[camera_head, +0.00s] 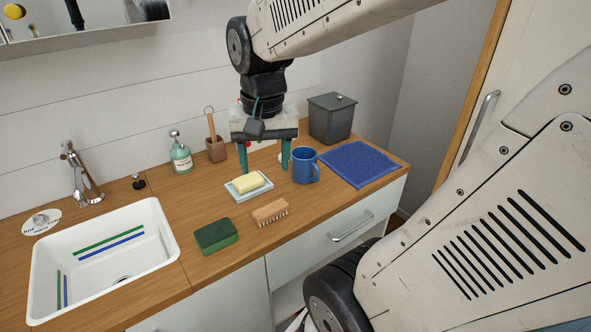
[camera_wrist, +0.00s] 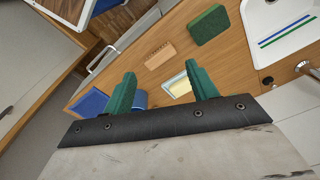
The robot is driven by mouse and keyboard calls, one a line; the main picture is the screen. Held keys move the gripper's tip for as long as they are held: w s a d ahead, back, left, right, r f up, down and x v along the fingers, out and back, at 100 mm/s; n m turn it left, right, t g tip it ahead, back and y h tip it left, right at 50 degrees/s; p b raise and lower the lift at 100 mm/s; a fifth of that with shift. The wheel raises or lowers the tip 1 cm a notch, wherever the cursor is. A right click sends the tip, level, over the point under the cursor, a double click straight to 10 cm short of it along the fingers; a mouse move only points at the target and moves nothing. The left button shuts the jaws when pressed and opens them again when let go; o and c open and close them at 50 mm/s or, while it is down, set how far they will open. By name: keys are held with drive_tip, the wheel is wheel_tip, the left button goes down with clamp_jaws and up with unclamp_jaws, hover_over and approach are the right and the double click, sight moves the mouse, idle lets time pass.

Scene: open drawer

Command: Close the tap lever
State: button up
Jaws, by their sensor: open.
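The chrome tap (camera_head: 83,178) stands at the left behind the white sink, with its lever (camera_head: 67,149) at the top. Part of the tap also shows at the right edge of the wrist view (camera_wrist: 308,69). My gripper (camera_head: 264,166) is well to the right of the tap, above the counter near the soap dish and the blue mug. Its green fingers are apart and nothing is between them; they also show in the wrist view (camera_wrist: 160,84).
The sink (camera_head: 158,226) is at the left. A soap bottle (camera_head: 181,157) and a brush holder (camera_head: 215,150) stand between tap and gripper. A blue mug (camera_head: 305,168), soap dish (camera_head: 241,193), wooden brush (camera_head: 270,212) and green sponge (camera_head: 216,236) are near the gripper. A cabinet (camera_head: 60,38) hangs above.

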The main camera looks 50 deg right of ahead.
drive_tip(key=w+d+f+m, duration=0.2)
drive_tip(key=d+f+m, duration=0.15)
drive_tip(key=d, duration=0.35)
drive_tip(key=w+d+f+m, duration=0.2)
drive_tip(key=w+d+m, duration=0.1)
drive_tip(key=d+m, duration=0.25)
drive_tip(key=m, duration=0.4)
approach(315, 165)
drive_tip(key=shift+g, duration=0.4)
drive_tip(key=f, duration=0.5)
drive_tip(key=shift+w, duration=0.25)
drive_tip(key=shift+d+f, duration=0.2)
drive_tip(key=shift+f, duration=0.2)
wheel_tip(315, 165, down, 7)
drive_tip(key=shift+f, duration=0.15)
clamp_jaws()
drive_tip(key=shift+r, duration=0.25)
